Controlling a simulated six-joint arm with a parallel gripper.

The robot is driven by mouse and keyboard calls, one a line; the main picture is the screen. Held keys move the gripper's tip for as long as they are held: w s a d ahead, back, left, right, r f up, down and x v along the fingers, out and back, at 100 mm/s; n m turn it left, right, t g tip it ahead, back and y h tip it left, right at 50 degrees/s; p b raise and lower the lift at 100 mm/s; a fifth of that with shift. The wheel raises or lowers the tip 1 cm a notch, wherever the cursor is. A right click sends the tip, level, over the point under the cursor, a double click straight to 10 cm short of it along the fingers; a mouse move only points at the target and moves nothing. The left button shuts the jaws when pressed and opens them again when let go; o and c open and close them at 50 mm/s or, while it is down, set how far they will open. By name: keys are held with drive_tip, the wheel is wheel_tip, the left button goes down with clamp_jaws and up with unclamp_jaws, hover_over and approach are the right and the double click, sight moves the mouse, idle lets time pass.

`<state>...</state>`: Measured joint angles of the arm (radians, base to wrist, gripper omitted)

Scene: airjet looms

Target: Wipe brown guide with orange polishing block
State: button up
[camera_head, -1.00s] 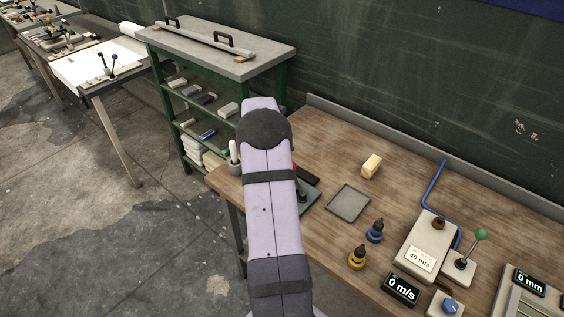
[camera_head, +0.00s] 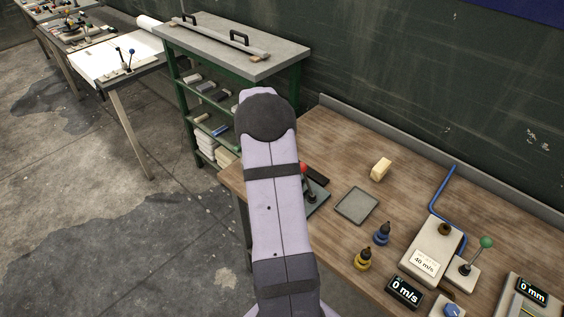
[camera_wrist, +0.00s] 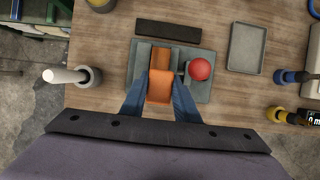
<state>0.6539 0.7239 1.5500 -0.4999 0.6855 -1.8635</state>
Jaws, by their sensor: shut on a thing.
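In the wrist view my gripper (camera_wrist: 160,92) is shut on the orange polishing block (camera_wrist: 160,85), with a blue finger on each side of it. The block is over a grey-green fixture plate (camera_wrist: 200,94). A brown guide (camera_wrist: 160,56) sits on the fixture just beyond the block, in line with it. I cannot tell whether block and guide touch. A red ball knob (camera_wrist: 200,69) stands close to the right of the block. In the head view my arm hides the gripper, block and guide; the red knob (camera_head: 303,168) shows beside the arm.
A dark bar (camera_wrist: 168,31) lies beyond the fixture. A white stick in a grey cup (camera_wrist: 88,76) stands left. Bare wood (camera_head: 335,150) lies behind the tray.

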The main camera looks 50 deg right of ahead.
drive_tip(key=shift+r+p, duration=1.65)
drive_tip(key=shift+r, duration=0.4)
drive_tip(key=shift+f, duration=0.1)
drive_tip(key=w+a+f+n+t+b, duration=0.15)
drive_tip(key=w+a, duration=0.25)
drive_tip(key=a, duration=0.5)
drive_tip(key=w+a+f+n+b, duration=0.1)
drive_tip(key=w+a+n, duration=0.1)
drive_tip(key=w+a, duration=0.5)
drive_tip(key=w+a+f+n+t+b, duration=0.1)
drive_tip(key=w+a+f+n+b, duration=0.1)
drive_tip(key=a, duration=1)
drive_tip(key=s+a+m+g+y, duration=0.2)
drive_tip(key=s+a+m, duration=0.3)
drive_tip(key=m, duration=0.6)
drive_tip(key=s+a+m+g+y, duration=0.2)
drive_tip(key=s+a+m+g, duration=0.3)
drive_tip(key=s+m, duration=0.4)
drive_tip(key=m, duration=0.3)
drive_tip(key=shift+a+f, duration=0.15)
drive_tip(key=shift+a, duration=0.15)
